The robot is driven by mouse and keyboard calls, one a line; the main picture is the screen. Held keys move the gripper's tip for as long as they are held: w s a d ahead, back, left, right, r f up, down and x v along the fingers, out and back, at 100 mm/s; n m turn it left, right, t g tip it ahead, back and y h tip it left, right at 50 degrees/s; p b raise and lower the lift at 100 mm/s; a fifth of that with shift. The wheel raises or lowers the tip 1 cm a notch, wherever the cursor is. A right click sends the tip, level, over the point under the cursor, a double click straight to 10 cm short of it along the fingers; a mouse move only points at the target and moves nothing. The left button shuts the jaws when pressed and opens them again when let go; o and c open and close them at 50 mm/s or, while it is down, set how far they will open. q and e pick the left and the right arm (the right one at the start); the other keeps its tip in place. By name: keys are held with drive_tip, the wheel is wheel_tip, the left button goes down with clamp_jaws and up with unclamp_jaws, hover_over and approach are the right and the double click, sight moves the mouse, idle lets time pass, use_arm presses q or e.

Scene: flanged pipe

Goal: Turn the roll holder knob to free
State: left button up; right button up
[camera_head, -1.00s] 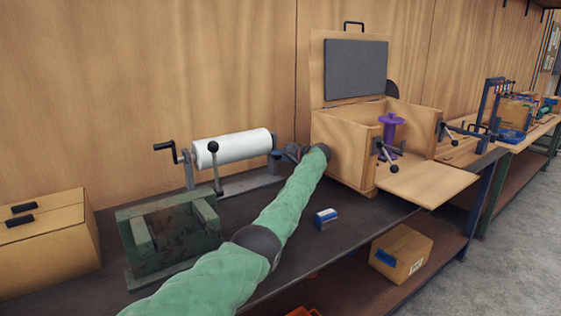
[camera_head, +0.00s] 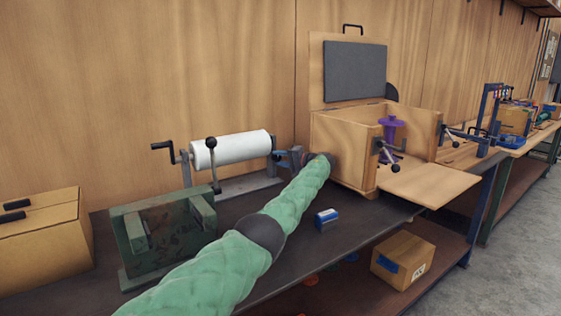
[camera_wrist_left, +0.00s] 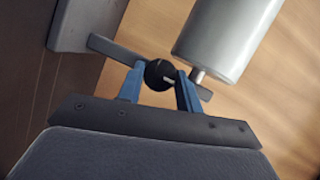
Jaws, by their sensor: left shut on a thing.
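The roll holder has a white roll (camera_head: 231,149) on a metal stand with a black crank handle at its left end. In the left wrist view the roll (camera_wrist_left: 228,38) is at the upper right, on a short pin. The round black knob (camera_wrist_left: 159,75) sits between the blue fingers of my left gripper (camera_wrist_left: 161,88), which is shut on it. In the head view my left gripper (camera_head: 287,159) is at the right end of the roll holder, where the knob is hidden. My right gripper is in no view.
A green metal block (camera_head: 166,232) stands in front of the roll holder. A small blue-and-white box (camera_head: 327,219) lies on the dark bench. An open wooden box (camera_head: 346,151) with a purple spool (camera_head: 391,128) stands to the right. A closed box (camera_head: 45,241) is at left.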

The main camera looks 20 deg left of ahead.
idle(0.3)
use_arm(q)
drive_tip(key=o, duration=1)
drive_tip(key=shift+d, duration=0.1)
drive_tip(key=v, duration=0.7)
drive_tip(key=shift+d, duration=0.35)
drive_tip(key=shift+s, duration=0.1)
